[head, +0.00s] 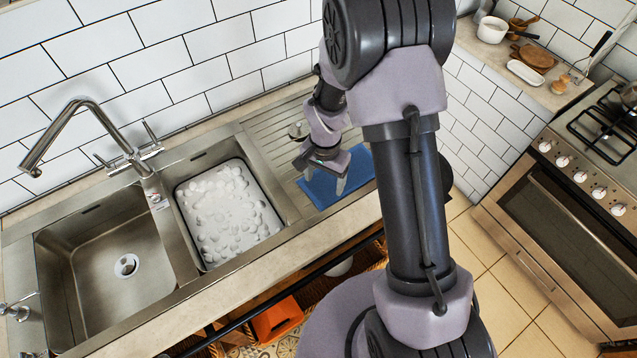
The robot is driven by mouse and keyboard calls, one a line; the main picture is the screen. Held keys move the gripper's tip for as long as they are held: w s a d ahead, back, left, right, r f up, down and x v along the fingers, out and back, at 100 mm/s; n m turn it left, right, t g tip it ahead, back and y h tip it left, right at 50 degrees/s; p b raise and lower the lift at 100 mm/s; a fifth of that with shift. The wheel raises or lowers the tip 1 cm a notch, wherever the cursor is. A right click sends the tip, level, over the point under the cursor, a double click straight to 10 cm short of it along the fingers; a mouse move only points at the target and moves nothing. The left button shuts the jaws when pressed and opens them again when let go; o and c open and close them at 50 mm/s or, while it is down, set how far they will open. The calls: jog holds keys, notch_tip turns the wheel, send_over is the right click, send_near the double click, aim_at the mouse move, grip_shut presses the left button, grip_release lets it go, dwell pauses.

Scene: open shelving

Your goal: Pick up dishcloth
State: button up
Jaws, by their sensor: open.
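A blue dishcloth (319,190) lies flat on the ridged metal drainboard to the right of the sinks. My gripper (325,187) is over the cloth with its fingers apart and pointing down. It is open and nothing shows between the fingers. My gripper and arm hide part of the cloth. I cannot tell whether the fingertips touch it.
A sink basin with a white tub (228,212) of pale round shapes is left of the drainboard. An empty basin (100,240) and tall faucet (85,120) are further left. A small metal item (298,130) stands behind my gripper. A stove (570,200) is at right.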

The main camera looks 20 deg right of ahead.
aim_at(323, 205)
notch_tip(323, 205, down, 10)
jog(key=b, duration=0.6)
jog(key=shift+r, duration=0.15)
jog(key=shift+b, duration=0.3)
jog(key=shift+f, duration=0.25)
jog(key=shift+s, duration=0.1)
grip_shut()
notch_tip(323, 205, up, 30)
jog(key=p, duration=1.8)
jog(key=shift+p, duration=0.3)
